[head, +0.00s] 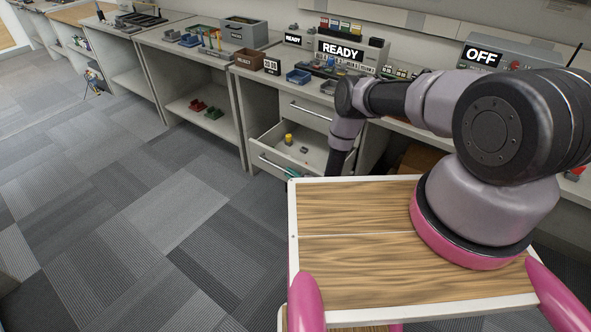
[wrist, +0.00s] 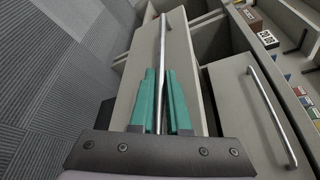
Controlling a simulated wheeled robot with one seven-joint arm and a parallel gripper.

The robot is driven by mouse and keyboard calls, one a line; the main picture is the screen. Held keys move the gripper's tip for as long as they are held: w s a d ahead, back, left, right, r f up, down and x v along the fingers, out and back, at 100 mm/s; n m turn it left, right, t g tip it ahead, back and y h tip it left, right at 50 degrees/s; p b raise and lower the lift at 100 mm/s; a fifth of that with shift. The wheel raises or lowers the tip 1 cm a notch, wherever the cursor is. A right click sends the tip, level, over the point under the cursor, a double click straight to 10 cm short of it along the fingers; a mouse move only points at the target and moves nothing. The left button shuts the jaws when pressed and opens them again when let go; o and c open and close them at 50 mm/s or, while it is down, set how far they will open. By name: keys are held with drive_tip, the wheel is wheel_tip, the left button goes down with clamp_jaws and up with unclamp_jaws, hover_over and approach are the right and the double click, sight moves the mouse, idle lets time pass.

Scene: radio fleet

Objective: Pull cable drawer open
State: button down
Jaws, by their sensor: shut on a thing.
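The lower drawer under the bench stands open in the head view, with its front panel (head: 272,158) pulled out from the cabinet. A yellow item (head: 288,139) and small dark pieces lie inside it. My gripper (head: 292,172) is at the right part of this drawer's bar handle (head: 270,164), partly hidden by my tabletop edge. In the wrist view the teal fingers of my gripper (wrist: 162,100) are shut on the metal handle (wrist: 162,50), one on each side. The drawer front (wrist: 136,72) lies just behind the fingers.
A closed upper drawer (head: 305,112) sits above; its handle (wrist: 272,112) shows in the wrist view. The carpet floor (head: 120,210) at left is clear.

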drive_tip(key=shift+s+a, duration=0.8)
drive_tip(key=shift+s, duration=0.35)
drive_tip(key=c, duration=0.9)
unclamp_jaws()
drive_tip(key=v, duration=1)
drive_tip(key=shift+s+d, duration=0.25)
drive_tip(key=shift+s, duration=0.05)
